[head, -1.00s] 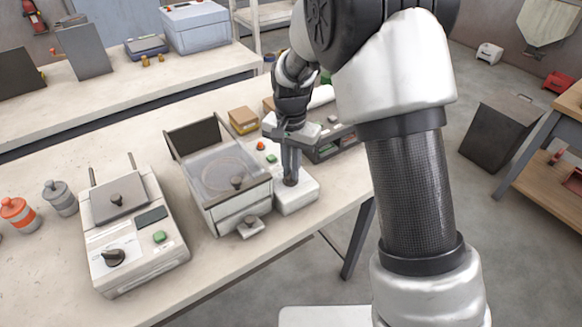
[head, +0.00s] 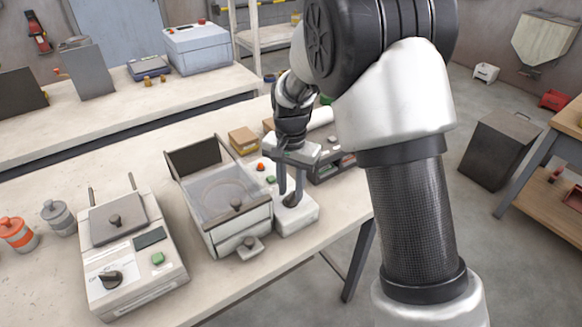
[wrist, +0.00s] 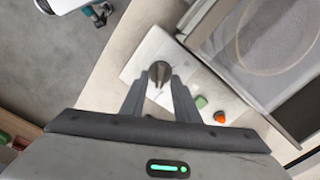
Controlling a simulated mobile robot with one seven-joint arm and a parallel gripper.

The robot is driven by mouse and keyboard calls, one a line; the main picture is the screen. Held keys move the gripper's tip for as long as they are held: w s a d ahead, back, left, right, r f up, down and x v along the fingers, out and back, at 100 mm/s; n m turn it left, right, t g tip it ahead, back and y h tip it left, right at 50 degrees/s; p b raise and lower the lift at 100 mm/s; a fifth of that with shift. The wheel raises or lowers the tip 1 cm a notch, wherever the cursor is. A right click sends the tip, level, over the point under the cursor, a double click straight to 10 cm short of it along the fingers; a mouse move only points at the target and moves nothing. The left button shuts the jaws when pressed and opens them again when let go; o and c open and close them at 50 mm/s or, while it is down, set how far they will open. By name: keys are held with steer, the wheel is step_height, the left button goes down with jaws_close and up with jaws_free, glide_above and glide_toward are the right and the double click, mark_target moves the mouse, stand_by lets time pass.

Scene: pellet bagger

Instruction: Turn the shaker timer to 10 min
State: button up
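The shaker's white control box (head: 305,215) stands at the right of the clear-lidded shaker tray (head: 222,190). On it are a dark timer knob (head: 292,201), a green button (wrist: 201,102) and an orange-red button (wrist: 219,117). My gripper (head: 291,195) points down over the knob. In the wrist view the knob (wrist: 159,72) shows between the two fingertips, with a gap on each side. The fingers are open and not closed on it. I cannot tell how far down around the knob they reach. No scale marks can be read around the knob, so its setting is unclear.
A white device with its own black knob (head: 110,279) and green button stands at the left. A small latch block (head: 250,247) juts out in front of the shaker. Brown boxes (head: 243,140) and a grey unit (head: 330,165) stand behind. The table's front edge is close.

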mark_target(291, 194)
step_height(291, 194, up, 17)
steer(key=p, duration=0.1)
stand_by(0.4)
